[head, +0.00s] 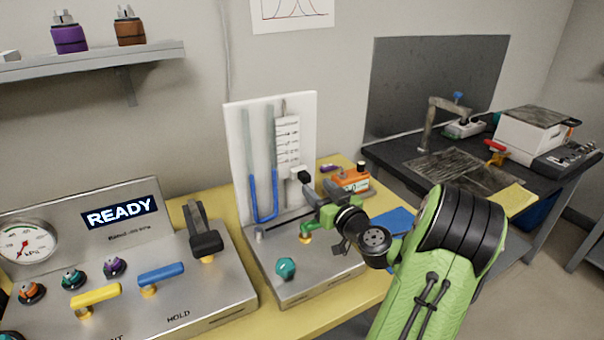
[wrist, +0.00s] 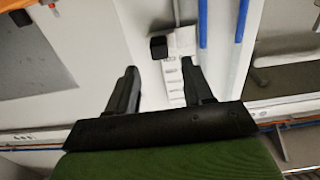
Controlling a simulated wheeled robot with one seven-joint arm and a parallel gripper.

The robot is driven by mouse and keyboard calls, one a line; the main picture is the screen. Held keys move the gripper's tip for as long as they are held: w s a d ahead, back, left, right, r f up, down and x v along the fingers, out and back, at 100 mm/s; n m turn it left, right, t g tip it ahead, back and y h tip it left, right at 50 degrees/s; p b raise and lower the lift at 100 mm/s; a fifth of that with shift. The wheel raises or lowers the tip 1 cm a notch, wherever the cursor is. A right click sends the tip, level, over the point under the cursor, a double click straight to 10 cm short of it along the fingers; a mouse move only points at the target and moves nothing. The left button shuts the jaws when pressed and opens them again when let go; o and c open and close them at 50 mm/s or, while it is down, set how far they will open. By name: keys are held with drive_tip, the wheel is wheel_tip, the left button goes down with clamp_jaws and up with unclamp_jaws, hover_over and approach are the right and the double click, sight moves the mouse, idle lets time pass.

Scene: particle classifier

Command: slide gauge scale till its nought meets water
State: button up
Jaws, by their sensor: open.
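The white gauge board (head: 240,130) stands upright in the head view with a U-shaped tube holding blue water (head: 263,218). The marks are too small to read, so I cannot tell where nought is. My gripper (wrist: 160,78) is open and empty. In the wrist view the knob (wrist: 158,47) is just beyond the fingertips, roughly between them and apart from them. The scale (wrist: 180,70) is partly behind the right finger.
The gauge's metal base has a teal knob (head: 286,267) at front left. An orange box (head: 348,180) is to the right. The control panel (head: 118,212) reading READY, with several levers and knobs, fills the left. A dark bench (head: 400,160) stands beyond my arm.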

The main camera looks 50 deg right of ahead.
sight(308, 178)
drive_tip(key=p+x, duration=0.1)
drive_tip(key=x, duration=0.6)
drive_tip(key=shift+w, duration=0.2)
clamp_jaws()
